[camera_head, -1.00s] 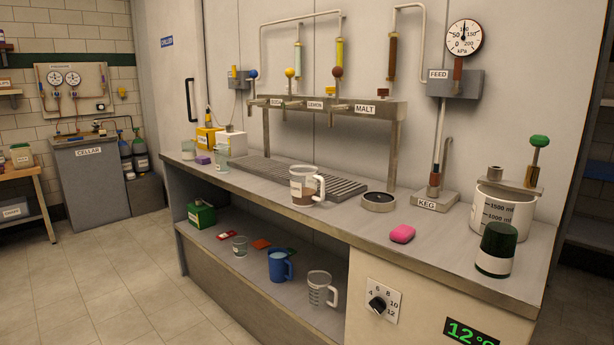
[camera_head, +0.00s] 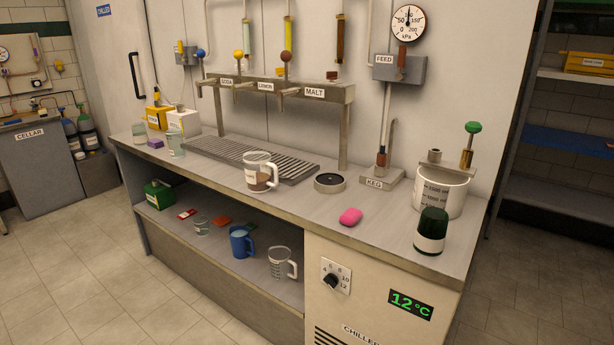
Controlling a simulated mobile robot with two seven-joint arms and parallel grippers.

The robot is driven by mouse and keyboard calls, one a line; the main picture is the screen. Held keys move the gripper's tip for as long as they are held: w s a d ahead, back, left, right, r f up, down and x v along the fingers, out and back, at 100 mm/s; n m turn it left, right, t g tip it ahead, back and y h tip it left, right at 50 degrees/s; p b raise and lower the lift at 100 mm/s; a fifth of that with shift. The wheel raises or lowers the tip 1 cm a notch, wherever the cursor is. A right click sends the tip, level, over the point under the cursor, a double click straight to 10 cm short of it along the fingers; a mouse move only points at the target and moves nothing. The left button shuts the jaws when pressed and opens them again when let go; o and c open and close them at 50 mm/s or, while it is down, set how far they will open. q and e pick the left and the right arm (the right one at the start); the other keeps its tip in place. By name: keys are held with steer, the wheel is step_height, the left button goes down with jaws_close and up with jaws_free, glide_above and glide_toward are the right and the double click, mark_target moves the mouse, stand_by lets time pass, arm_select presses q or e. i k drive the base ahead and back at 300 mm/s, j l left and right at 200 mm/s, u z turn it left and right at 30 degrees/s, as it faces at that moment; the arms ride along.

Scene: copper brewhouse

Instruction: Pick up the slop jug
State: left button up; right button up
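A clear jug (camera_head: 260,172) with a white handle, a pale label and brown contents stands upright on the counter, at the front edge of the drip grate. Its label is too small to read, so I cannot confirm that it is the slop jug. On the shelf below stand a blue jug (camera_head: 241,242) and a clear jug with markings (camera_head: 281,263), both upright. Neither of my grippers is in view, and nothing is seen touching these jugs.
The tap rack (camera_head: 348,93) stands behind. The floor (camera_head: 110,270) in front is clear.

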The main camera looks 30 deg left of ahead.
mark_target(258, 165)
steer(key=j+z, duration=0.25)
steer(key=z, duration=0.2)
steer(key=j+z, duration=0.3)
steer(key=z, duration=0.15)
steer(key=j+z, duration=0.25)
steer(key=j, duration=0.15)
steer(key=k+j+z, duration=0.1)
steer(key=j+z, duration=0.15)
steer(key=k+j+z, duration=0.1)
steer(key=j, duration=0.2)
steer(key=j+z, duration=0.1)
steer(key=j, duration=0.2)
steer(key=k+j+z, duration=0.1)
steer(key=k+j, duration=0.15)
steer(key=j, duration=0.25)
steer(key=k+j, duration=0.2)
steer(key=j, duration=0.25)
steer(key=k+j+z, duration=0.1)
steer(key=j, duration=0.3)
steer(key=k+j, duration=0.25)
steer(key=j, duration=0.15)
